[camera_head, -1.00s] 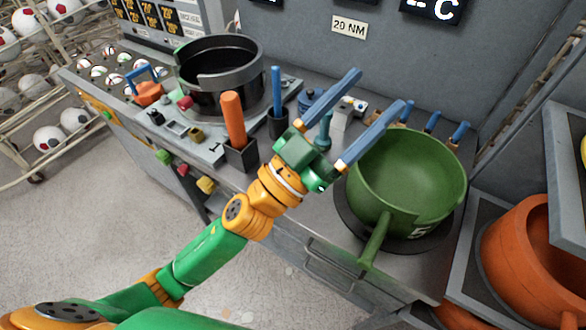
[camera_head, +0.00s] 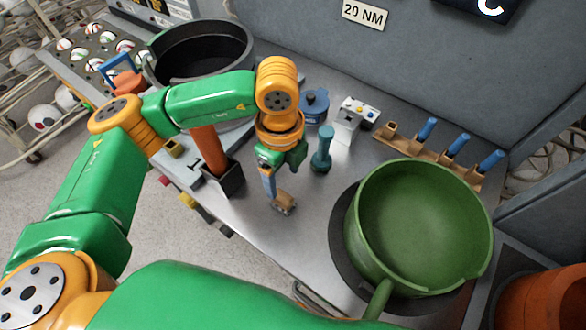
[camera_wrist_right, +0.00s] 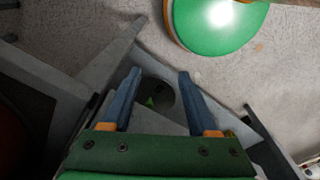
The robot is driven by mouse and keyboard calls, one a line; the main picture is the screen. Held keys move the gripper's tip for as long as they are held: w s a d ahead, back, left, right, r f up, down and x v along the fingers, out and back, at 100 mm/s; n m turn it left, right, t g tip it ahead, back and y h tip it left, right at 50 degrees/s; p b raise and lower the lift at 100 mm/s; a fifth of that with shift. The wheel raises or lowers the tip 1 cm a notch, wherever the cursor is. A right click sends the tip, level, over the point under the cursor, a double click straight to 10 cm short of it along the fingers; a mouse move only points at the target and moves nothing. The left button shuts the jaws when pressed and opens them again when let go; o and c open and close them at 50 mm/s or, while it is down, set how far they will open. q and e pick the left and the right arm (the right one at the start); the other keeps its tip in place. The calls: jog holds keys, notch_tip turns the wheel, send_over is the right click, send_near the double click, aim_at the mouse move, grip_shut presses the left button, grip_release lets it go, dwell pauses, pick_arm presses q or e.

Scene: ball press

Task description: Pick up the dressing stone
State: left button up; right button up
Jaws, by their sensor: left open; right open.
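A small brown and grey block (camera_head: 284,204) lies on the grey bench in the head view; it looks like the dressing stone, but its detail is too small to be sure. My left gripper (camera_head: 271,194) points down right at the block, its tip overlapping the block's left end in the picture. One blue finger shows; the other is hidden. The left gripper is open, and I cannot tell whether it touches the block. My right gripper (camera_wrist_right: 160,75) is open and empty in the right wrist view, away from the block.
A teal upright tool (camera_head: 322,150) stands just right of the left gripper. An orange-handled tool in a dark holder (camera_head: 226,183) stands to its left. A large green pan (camera_head: 420,225) takes up the bench's right side. A wooden rack (camera_head: 440,158) with blue-handled tools is behind it.

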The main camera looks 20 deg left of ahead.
aim_at(282, 196)
pick_arm(q)
jog(key=s+f+p, duration=0.2)
jog(key=shift+s+f+p, duration=0.2)
jog(key=shift+f+p, duration=0.2)
notch_tip(282, 196, down, 3)
jog(key=shift+w+f, duration=0.2)
jog(key=shift+w, duration=0.3)
jog(key=shift+c, duration=0.9)
jog(key=shift+s, duration=0.25)
grip_shut()
pick_arm(e)
jog(key=s+r, duration=0.2)
jog(key=r, duration=0.1)
jog(key=shift+s+r, duration=0.15)
